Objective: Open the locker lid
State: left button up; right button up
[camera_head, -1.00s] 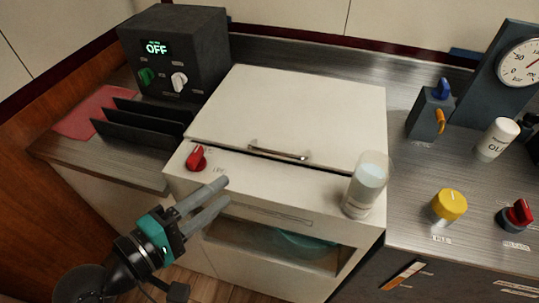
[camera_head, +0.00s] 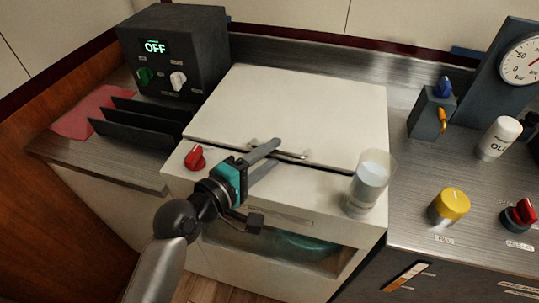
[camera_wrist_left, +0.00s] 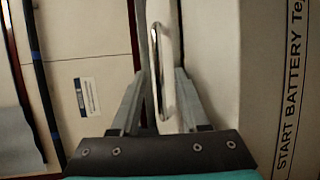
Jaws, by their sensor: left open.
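The locker lid (camera_head: 300,108) is a pale flat panel on top of the white locker, and it lies shut. A silver bar handle (camera_head: 293,156) runs along its front edge. My left gripper (camera_head: 273,154) is open at the handle, its fingers pointing at the lid's front edge and hiding part of the bar. My right gripper is not in view.
A red knob (camera_head: 195,158) sits on the locker's front left ledge, close to my left gripper. A clear cup (camera_head: 369,180) stands on the right of that ledge. A dark control box (camera_head: 175,50) reads OFF at the back left. A yellow knob (camera_head: 449,206) is on the right counter.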

pick_arm(q)
jog(key=shift+w+d, duration=0.1)
jog(key=shift+c, duration=0.3)
grip_shut()
dwell(1.1)
